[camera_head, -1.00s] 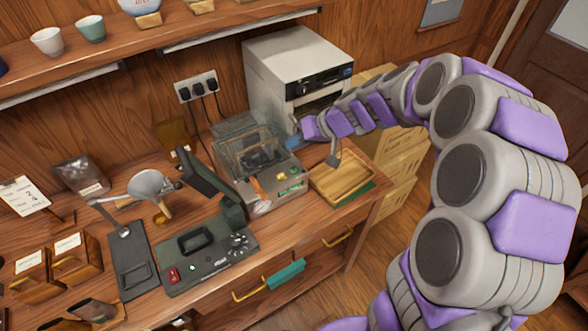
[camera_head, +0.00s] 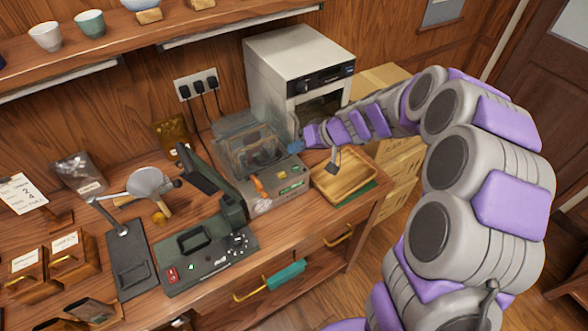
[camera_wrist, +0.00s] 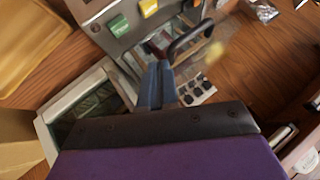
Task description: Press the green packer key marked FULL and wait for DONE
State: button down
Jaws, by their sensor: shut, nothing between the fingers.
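The packer (camera_head: 238,192) is a grey machine with a clear lid on the bench. Its green key (camera_head: 292,188) is at the front right of its top; a yellow key lies near it. In the wrist view the green key (camera_wrist: 118,26) and yellow key (camera_wrist: 148,8) show at the top, beyond my fingertips. The marking on the green key is too small to read surely. My gripper (camera_head: 297,146) is behind the keys, at the packer's right rear. In the wrist view my gripper (camera_wrist: 156,68) is shut and empty, apart from the green key. I cannot make out a DONE sign.
A wooden tray (camera_head: 343,193) sits right of the packer. A white box-shaped appliance (camera_head: 298,60) stands behind. A sealer (camera_head: 205,262) with a raised arm is at the front left. Cardboard boxes (camera_head: 400,165) stand right of the bench. A shelf with cups (camera_head: 89,23) hangs above.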

aim_at(299, 168)
jog(key=f+b, duration=0.1)
jog(key=f, duration=0.2)
jog(key=f+b, duration=0.1)
jog(key=shift+d+f+b, duration=0.15)
jog(key=shift+d+b, duration=0.1)
jog(key=shift+b, duration=0.05)
jog(key=shift+f, duration=0.1)
jog(key=shift+a, duration=0.15)
jog(key=shift+f+b, duration=0.15)
jog(key=shift+b, duration=0.2)
dwell(1.4)
jog(key=shift+f+b, duration=0.2)
jog(key=shift+b, duration=0.15)
jog(key=shift+s+f+b, duration=0.1)
jog(key=shift+f+b, duration=0.35)
dwell(0.7)
jog(key=shift+r, duration=0.1)
jog(key=shift+r+p, duration=0.3)
jog(key=shift+r, duration=0.5)
